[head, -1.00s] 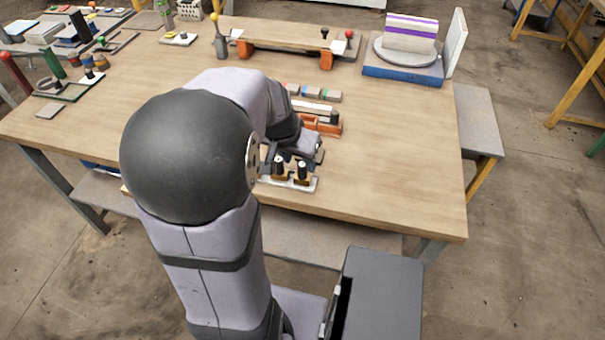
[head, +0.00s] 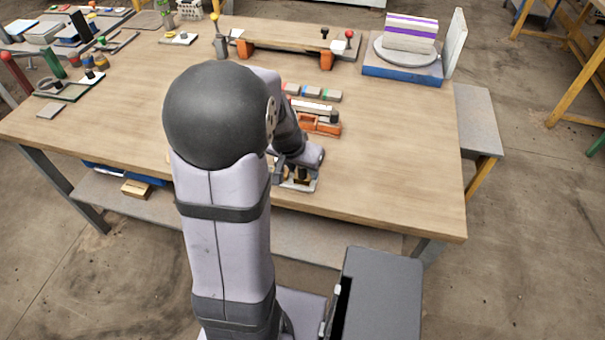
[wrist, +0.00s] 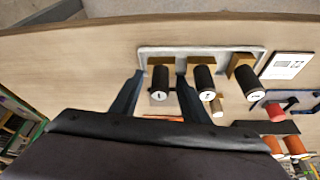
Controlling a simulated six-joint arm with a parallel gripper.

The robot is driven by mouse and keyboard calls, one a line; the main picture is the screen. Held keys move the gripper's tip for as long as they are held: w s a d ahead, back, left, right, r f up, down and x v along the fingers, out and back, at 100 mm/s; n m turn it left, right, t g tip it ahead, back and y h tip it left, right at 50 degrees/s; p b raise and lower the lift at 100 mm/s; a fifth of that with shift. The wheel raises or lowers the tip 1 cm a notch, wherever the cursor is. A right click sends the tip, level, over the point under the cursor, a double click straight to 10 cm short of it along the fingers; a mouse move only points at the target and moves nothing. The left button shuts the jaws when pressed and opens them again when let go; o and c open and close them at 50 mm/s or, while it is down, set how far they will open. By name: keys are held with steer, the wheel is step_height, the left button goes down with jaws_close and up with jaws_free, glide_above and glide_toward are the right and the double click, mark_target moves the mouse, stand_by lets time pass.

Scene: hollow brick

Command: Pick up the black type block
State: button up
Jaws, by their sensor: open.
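Several black cylindrical pieces with pale marked ends stand in a row with tan wooden blocks on a light tray (wrist: 215,50) in the wrist view. They are the likeliest match for the black type block; I cannot tell which is meant. The leftmost black piece (wrist: 160,84) lies between the spread fingers of my gripper (wrist: 159,74). The middle one (wrist: 204,82) is just right of the right finger, and another (wrist: 247,82) is further right. My gripper is open; contact with the leftmost piece cannot be told. In the head view my wrist mostly hides the tray (head: 312,186).
A blue-based stand (head: 402,70) is at the back right. The right part of the tabletop (head: 400,160) is clear.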

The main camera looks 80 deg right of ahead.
steer(key=shift+c, duration=0.4)
steer(key=c, duration=0.9)
steer(key=shift+r, duration=0.1)
